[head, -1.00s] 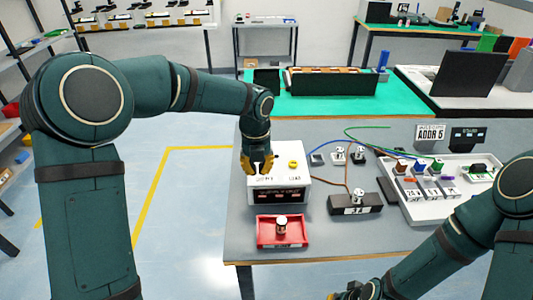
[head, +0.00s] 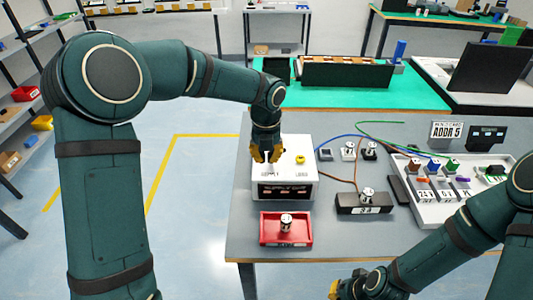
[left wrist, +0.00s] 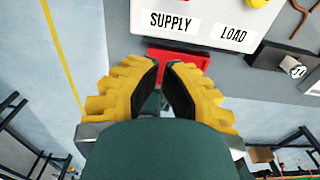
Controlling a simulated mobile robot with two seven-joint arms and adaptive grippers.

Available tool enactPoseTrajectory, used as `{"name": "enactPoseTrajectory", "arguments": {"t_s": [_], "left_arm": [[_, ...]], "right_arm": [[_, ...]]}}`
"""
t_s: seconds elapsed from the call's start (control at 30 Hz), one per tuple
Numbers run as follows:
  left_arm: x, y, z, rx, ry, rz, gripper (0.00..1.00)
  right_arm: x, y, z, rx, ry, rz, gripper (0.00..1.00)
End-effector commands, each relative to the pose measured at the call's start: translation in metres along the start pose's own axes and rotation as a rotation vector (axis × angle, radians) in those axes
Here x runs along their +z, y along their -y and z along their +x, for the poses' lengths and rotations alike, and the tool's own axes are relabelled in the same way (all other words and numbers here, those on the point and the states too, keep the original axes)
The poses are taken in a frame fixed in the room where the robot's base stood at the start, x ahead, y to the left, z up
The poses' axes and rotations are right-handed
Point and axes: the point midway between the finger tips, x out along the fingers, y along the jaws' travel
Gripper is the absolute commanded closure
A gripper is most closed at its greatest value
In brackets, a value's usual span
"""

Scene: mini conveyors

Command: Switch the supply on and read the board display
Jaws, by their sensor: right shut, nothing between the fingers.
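The white supply box (head: 310,184) stands on the grey bench, with a dark strip on its front. In the left wrist view its top (left wrist: 205,38) shows the labels SUPPLY and LOAD. A yellow knob (head: 300,159) sits above LOAD; the control above SUPPLY is mostly hidden. My left gripper (head: 266,158) is over the box's left part, fingers slightly apart and empty; contact cannot be told. It also shows in the left wrist view (left wrist: 161,66). A small dark display (head: 487,137) stands at the back right, its reading illegible. My right gripper (head: 342,290) is shut at the bottom edge.
A red tray (head: 264,240) with a small cylinder is in front of the box. A black block (head: 350,206) and wires lie right of it. An ADDR 5 sign (head: 447,131) stands behind a white tray (head: 432,213) of modules.

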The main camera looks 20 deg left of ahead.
Motion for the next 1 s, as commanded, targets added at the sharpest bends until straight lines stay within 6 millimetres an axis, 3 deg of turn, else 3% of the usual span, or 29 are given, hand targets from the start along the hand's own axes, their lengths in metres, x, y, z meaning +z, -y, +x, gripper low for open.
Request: {"name": "enactPoseTrajectory", "arguments": {"t_s": [0.03, 0.37, 0.63, 1.0], "left_arm": [[-0.001, 0.000, 0.013, 0.003, -0.005, 0.001, 1.00], [-0.001, 0.000, 0.079, 0.001, -0.004, 0.001, 1.00], [0.032, 0.000, 0.062, 0.000, 0.001, -0.001, 1.00], [0.038, 0.000, 0.059, 0.000, -0.001, 0.000, 1.00]], "right_arm": [[0.000, -0.002, 0.005, 0.000, -0.002, 0.000, 1.00], [-0.002, -0.008, 0.020, 0.000, -0.010, -0.001, 1.00], [-0.003, -0.007, 0.020, 0.001, -0.011, -0.002, 1.00], [-0.003, -0.008, 0.021, 0.001, -0.011, -0.002, 1.00]]}}
